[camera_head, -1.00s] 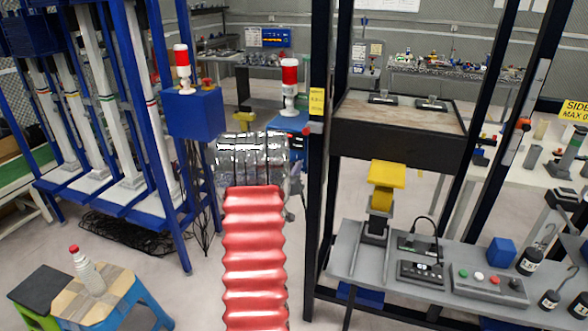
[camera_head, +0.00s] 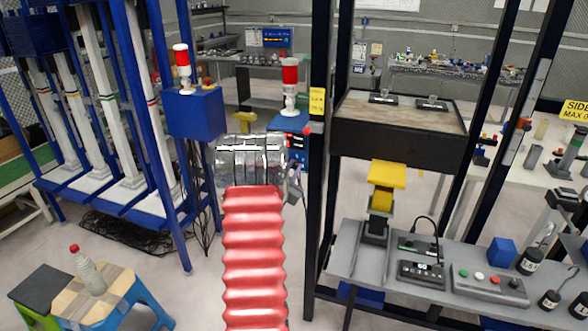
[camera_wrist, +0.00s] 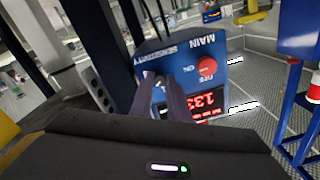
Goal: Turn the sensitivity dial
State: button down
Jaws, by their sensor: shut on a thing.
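A blue control box (camera_wrist: 222,77) is in the middle of the wrist view, its labels upside down. It bears the words MAIN and SENSITIVITY, a red knob (camera_wrist: 207,67) and a lit red number display (camera_wrist: 207,101). My gripper (camera_wrist: 165,82) is shut at the box's face beside the SENSITIVITY label, on what appears to be the sensitivity dial. The fingers hide most of the dial, so its pointer cannot be read. In the head view the blue box (camera_head: 290,122) shows behind my arm, which hides much of it and the fingertips.
A black upright post (camera_head: 317,200) stands just right of my arm. A grey bench (camera_head: 350,262) with control boxes is at the right. A blue frame (camera_head: 182,215) with white columns is at the left. A small table (camera_head: 68,303) with a bottle is at the lower left.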

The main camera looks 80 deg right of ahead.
jog(key=shift+a+f+m, duration=0.1)
jog(key=shift+m, duration=0.5)
jog(key=c, duration=1.7)
grip_release()
jog(key=a, duration=0.9)
jog(key=w+a, duration=0.1)
jog(key=a, duration=0.3)
jog(key=shift+a+f, duration=0.2)
jog(key=shift+a, duration=0.15)
